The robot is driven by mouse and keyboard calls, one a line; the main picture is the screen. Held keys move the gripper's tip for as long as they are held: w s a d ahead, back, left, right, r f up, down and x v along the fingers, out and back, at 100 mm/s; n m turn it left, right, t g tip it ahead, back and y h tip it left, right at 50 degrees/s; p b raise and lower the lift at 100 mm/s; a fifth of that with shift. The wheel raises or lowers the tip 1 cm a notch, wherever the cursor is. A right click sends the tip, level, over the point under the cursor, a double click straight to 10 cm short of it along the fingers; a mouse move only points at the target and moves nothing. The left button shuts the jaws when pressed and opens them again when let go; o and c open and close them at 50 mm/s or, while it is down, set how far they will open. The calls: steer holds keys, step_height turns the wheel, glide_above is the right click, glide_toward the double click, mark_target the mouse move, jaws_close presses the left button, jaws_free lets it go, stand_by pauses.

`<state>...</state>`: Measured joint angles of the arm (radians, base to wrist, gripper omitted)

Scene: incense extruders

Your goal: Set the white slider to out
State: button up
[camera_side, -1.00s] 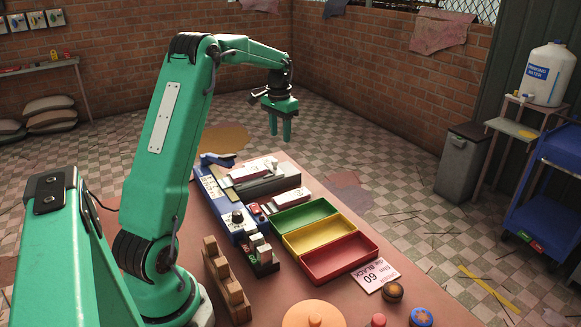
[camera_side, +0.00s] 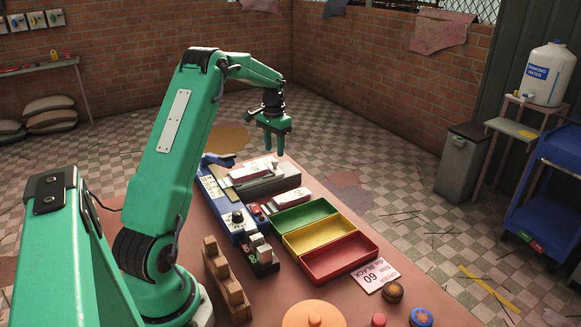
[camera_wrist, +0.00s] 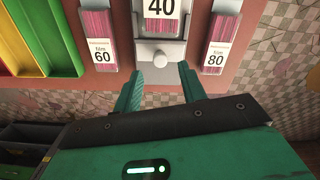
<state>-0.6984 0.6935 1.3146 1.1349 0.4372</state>
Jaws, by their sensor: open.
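My gripper (camera_side: 274,151) is open and empty, above the far end of the table. That piece is in line with the gap between the fingers, and I see no contact. A label "40" (camera_wrist: 160,8) sits just above it. In the side view, the pale-topped extruder (camera_side: 250,174) lies near the far end of the blue unit (camera_side: 212,192), below my gripper. The knob is too small to make out there.
Packs labelled 60 (camera_wrist: 101,50) and 80 (camera_wrist: 217,52) flank the slider piece. Green (camera_side: 303,214), yellow (camera_side: 318,234) and red (camera_side: 339,257) trays lie to the right. A wooden block rack (camera_side: 226,280) stands nearer. The air around my gripper is clear.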

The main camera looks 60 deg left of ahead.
mark_target(275, 160)
steer(key=shift+f, duration=2.05)
jaws_close()
